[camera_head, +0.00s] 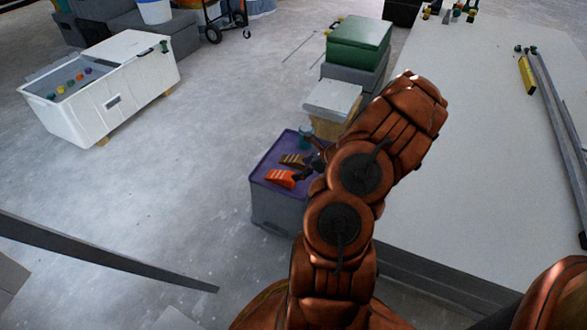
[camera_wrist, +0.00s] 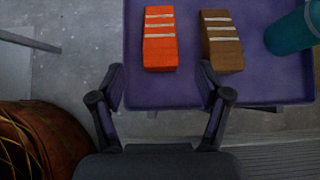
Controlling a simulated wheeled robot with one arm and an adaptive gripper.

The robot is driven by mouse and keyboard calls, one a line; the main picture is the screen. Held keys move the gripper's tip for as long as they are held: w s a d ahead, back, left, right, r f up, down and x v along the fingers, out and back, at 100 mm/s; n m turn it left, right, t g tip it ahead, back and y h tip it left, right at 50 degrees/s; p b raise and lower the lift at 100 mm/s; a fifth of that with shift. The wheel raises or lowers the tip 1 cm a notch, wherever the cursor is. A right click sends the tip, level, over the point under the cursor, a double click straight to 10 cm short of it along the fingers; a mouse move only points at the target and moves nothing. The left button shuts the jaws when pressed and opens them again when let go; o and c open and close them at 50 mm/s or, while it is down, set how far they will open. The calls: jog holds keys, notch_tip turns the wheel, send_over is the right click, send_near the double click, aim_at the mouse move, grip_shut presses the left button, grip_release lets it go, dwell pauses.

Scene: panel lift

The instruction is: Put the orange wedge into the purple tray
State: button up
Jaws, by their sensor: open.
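The orange wedge (camera_head: 281,179), with pale stripes, lies on the purple surface of what appears to be the purple tray (camera_head: 273,154), on top of a grey box. In the wrist view the orange wedge (camera_wrist: 160,42) lies on the purple tray (camera_wrist: 133,60), left of a brown wedge. My gripper (camera_head: 311,168) is at the tray's right side in the head view, partly hidden by my arm. In the wrist view my gripper (camera_wrist: 165,88) is open and empty, its fingers spread at the tray's near edge, short of the orange wedge and apart from it.
A brown striped wedge (camera_wrist: 222,42) and a teal cylinder (camera_wrist: 292,32) are also on the tray. A white-topped box (camera_head: 333,98) and a green case (camera_head: 359,43) stand behind. A large pale panel (camera_head: 470,150) lies right. A white bin (camera_head: 110,85) stands left, with open floor between.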

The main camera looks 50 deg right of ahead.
jog(key=w+a+r+n+g+y, duration=0.1)
jog(key=w+a+r+n+y, duration=0.1)
jog(key=a+r+n, duration=0.45)
jog(key=w+a+r+n+g+y, duration=0.1)
jog(key=w+a+r+n, duration=0.2)
jog(key=a, duration=0.6)
jog(key=s+a+r+n+g+y, duration=0.1)
jog(key=s+a+r+n+g, duration=0.2)
jog(key=a, duration=0.5)
jog(key=s+a+r+n+g+y, duration=0.1)
jog(key=a+r+n, duration=0.35)
jog(key=a, duration=0.25)
jog(key=s+a+r+n+g+h, duration=0.2)
jog(key=s+a+r+n+g, duration=0.25)
jog(key=s+a+n, duration=0.5)
jog(key=s+r+n+g+h, duration=0.2)
jog(key=s+n+h, duration=0.3)
jog(key=s, duration=1.1)
jog(key=shift+s+d+r+n+h, duration=0.2)
jog(key=shift+s+r+n+h, duration=0.1)
jog(key=shift+r+n, duration=0.25)
jog(key=shift+p, duration=0.3)
